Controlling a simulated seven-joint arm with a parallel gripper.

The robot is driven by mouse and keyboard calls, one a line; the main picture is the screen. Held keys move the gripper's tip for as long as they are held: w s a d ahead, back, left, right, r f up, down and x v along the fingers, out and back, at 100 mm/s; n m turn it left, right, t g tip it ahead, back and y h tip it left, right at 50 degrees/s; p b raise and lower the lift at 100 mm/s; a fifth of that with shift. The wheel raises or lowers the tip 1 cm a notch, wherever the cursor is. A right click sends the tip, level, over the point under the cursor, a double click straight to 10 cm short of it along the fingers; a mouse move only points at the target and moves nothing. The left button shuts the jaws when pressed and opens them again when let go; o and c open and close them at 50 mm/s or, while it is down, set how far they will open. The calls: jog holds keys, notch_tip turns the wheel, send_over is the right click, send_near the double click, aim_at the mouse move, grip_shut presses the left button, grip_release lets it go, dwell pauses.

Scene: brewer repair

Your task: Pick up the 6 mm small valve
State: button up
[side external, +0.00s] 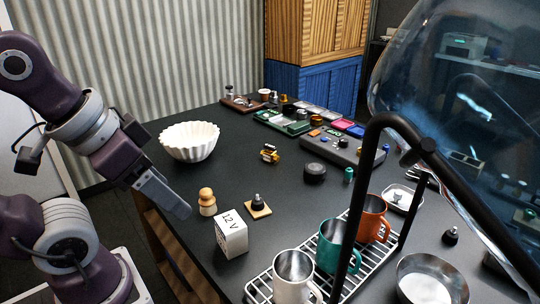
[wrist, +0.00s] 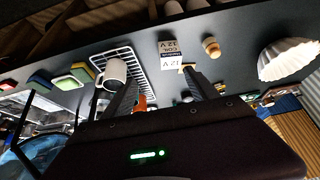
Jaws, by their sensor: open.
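My gripper (side external: 188,211) is at the left of the side view, raised beside the table, and looks empty. Its two fingers stand apart in the wrist view (wrist: 160,78). I cannot tell for sure which small part is the 6 mm small valve, as no size label is readable. Small candidates are a brass-coloured fitting (side external: 269,153) lying mid-table, a black part (side external: 257,201) upright on a wooden square, and a green part (side external: 348,174) standing right of centre. All are apart from my gripper.
A white box marked 12 V (side external: 231,235) and a wooden tamper-like piece (side external: 207,202) stand near my gripper. A rack (side external: 260,289) holds mugs, with a black frame (side external: 362,180) over it. A white fluted bowl (side external: 189,141) is behind. The table between bowl and box is mostly clear.

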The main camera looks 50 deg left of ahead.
jog(key=w+a+r+y, duration=0.1)
jog(key=w+a, duration=0.2)
jog(key=w, duration=0.6)
jog(key=n+t+y, duration=0.2)
jog(key=t, duration=0.2)
send_over(267, 146)
jog(key=s+d, duration=0.6)
jog(key=s, duration=0.1)
notch_tip(267, 146, down, 10)
jog(key=w+a+f, duration=0.1)
jog(key=f, duration=0.1)
jog(key=w+a+f+t, duration=0.1)
jog(key=w+a+f, duration=0.1)
jog(key=f, duration=0.1)
jog(key=w+a+f+t, duration=0.1)
jog(key=a+f, duration=0.1)
jog(key=f, duration=0.1)
jog(key=shift+w+a+h, duration=0.15)
jog(key=shift+w+h, duration=0.1)
jog(key=shift+h, duration=0.05)
jog(key=x, duration=0.6)
jog(key=shift+w, duration=0.5)
jog(key=shift+r, duration=0.1)
grip_shut()
